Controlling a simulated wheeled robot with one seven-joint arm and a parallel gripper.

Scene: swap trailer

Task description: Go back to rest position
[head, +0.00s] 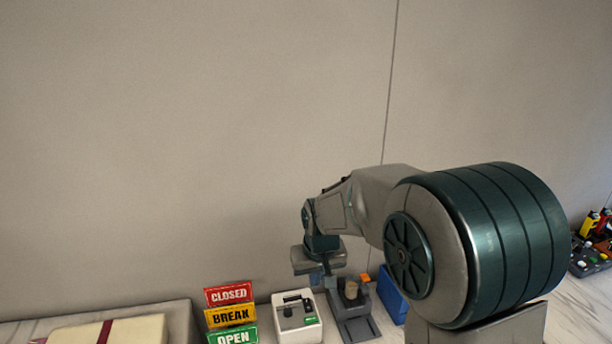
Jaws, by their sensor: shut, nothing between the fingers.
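My gripper (319,277) hangs at the end of my arm, which reaches in from the right and bends down. The gripper points downward over the back of the table, above the gap between a white box and a grey holder. Its fingers are small and partly hidden in this view. They look closed with nothing held.
A white box (284,330) with dark items and a grey holder (357,328) stand below the gripper. A blue bin (390,298) is partly behind my arm. CLOSED (229,294), BREAK and OPEN signs stand left. A tray (180,320) holds a ribboned cream item. The wall is close behind.

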